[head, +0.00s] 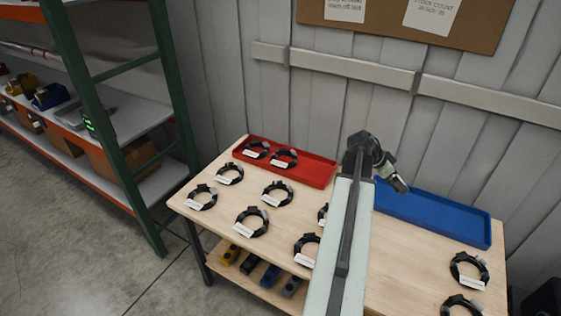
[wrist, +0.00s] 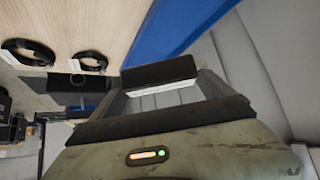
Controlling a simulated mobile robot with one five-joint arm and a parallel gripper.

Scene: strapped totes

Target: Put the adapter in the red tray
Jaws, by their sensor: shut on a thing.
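Several black cable coils with white tags lie on the wooden table; one is the coil at the middle (head: 277,193). The tags are too small to read, so I cannot tell which coil is the adapter. The red tray (head: 314,173) is at the back left and holds two coils (head: 256,149). My gripper (head: 398,184) is in front of the blue tray's left end, right of the red tray. In the wrist view it is shut on a black thing with a pale strip (wrist: 158,73). I cannot tell whether that is the adapter.
The blue tray (head: 435,214) at the back right looks empty. Two coils (head: 468,270) lie at the table's right end. The grey wall (head: 460,125) rises behind the table. A shelving rack (head: 130,110) stands at the left. The red tray's right half is clear.

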